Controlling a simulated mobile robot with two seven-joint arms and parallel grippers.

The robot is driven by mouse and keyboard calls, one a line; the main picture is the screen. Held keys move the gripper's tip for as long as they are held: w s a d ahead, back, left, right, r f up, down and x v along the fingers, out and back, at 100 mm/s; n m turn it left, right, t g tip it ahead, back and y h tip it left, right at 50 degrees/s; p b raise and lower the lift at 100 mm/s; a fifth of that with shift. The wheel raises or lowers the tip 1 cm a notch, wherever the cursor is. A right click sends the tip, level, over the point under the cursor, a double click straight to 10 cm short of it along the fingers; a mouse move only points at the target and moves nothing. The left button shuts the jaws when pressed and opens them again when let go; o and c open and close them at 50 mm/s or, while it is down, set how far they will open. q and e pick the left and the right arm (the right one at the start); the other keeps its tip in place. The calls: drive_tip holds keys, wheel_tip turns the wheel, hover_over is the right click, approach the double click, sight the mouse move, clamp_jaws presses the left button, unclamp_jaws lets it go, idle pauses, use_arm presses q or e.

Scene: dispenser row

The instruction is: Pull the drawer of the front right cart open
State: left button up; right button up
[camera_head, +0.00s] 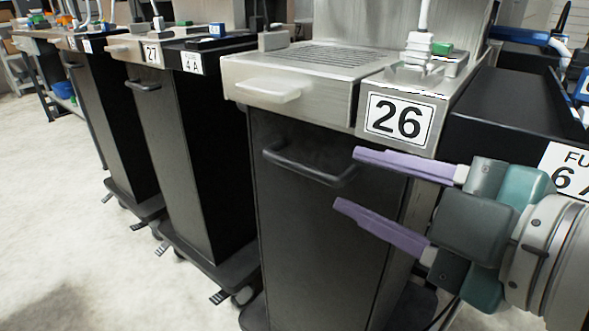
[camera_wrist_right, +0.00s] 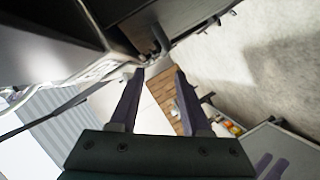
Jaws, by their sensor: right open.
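The front right cart (camera_head: 315,230) is a tall black cabinet under the sign marked 26. A dark bar handle (camera_head: 300,172) runs across the upper part of its front face. Above it, a steel drawer front (camera_head: 325,107) with a pale grip (camera_head: 268,92) sits flush under the ridged steel top. My right gripper (camera_head: 348,179) comes in from the right with its two purple fingers apart and empty. The fingers also show in the right wrist view (camera_wrist_right: 157,76). My left gripper is out of view.
More black carts (camera_head: 185,150) stand in a row to the left, on wheeled bases. A dark unit marked 6 (camera_head: 510,125) is at the right, behind my right arm. The pale floor (camera_head: 80,230) at the left front is clear.

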sight(311, 173)
drive_tip(key=b+x, duration=0.1)
drive_tip(key=x, duration=0.2)
drive_tip(key=b+x, duration=0.1)
drive_tip(key=x, duration=0.3)
drive_tip(key=f+b+x, duration=0.1)
drive_tip(key=b+x, duration=0.1)
drive_tip(key=x, duration=0.2)
drive_tip(key=shift+d, duration=0.1)
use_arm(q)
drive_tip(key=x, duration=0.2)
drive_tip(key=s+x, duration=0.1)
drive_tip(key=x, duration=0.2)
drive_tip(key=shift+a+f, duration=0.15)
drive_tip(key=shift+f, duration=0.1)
use_arm(e)
drive_tip(key=shift+s, duration=0.1)
drive_tip(key=shift+c, duration=0.2)
clamp_jaws()
